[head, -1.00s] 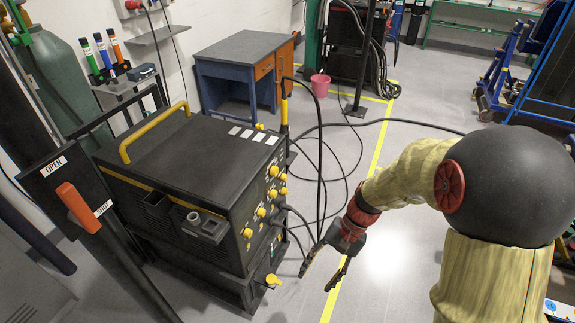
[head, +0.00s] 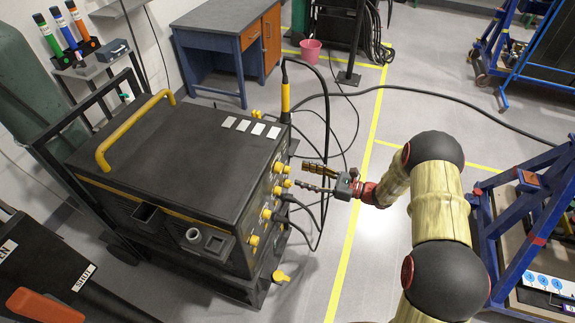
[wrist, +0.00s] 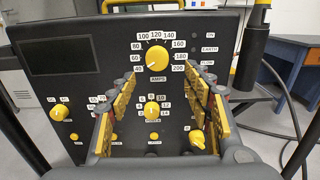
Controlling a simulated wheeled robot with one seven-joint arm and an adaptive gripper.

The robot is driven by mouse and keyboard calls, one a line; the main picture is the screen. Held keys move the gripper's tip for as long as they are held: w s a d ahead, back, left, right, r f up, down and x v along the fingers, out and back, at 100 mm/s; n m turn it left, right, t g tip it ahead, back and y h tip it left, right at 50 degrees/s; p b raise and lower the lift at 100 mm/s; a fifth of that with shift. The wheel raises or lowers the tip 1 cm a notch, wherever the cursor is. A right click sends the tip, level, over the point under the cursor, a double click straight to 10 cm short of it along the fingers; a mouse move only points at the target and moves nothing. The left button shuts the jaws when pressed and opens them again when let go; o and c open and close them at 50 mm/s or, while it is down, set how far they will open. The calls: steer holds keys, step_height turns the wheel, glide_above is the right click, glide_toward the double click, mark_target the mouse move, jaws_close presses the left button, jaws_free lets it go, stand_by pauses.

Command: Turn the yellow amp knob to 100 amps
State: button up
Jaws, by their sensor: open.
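The yellow amp knob (wrist: 157,59) sits at the upper middle of the dark front panel in the wrist view. A scale from 40 to 200 arcs around it, with 100 at the upper left, and an AMPS label is below. The knob's pointer seems to face the lower left, near 40, but it is small. My gripper (wrist: 159,82) is open, its yellow-padded fingers spread left and right below the knob, with nothing between them. In the head view my gripper (head: 302,175) points left at the panel of the black welding machine (head: 185,150), near its yellow knobs.
Another yellow knob (wrist: 152,110) lies below the amp knob, between the fingers in the picture. Cables run from the panel across the floor. A black post with a yellow part (head: 285,92) stands at the machine's far corner. A blue frame (head: 500,230) stands right of my arm.

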mark_target(282, 169)
steer(key=b+x, duration=0.1)
steer(key=x, duration=0.6)
steer(key=shift+a+b, duration=0.35)
steer(key=shift+a, duration=0.05)
steer(key=c, duration=0.3)
steer(key=c, duration=0.8)
steer(key=shift+c, duration=0.3)
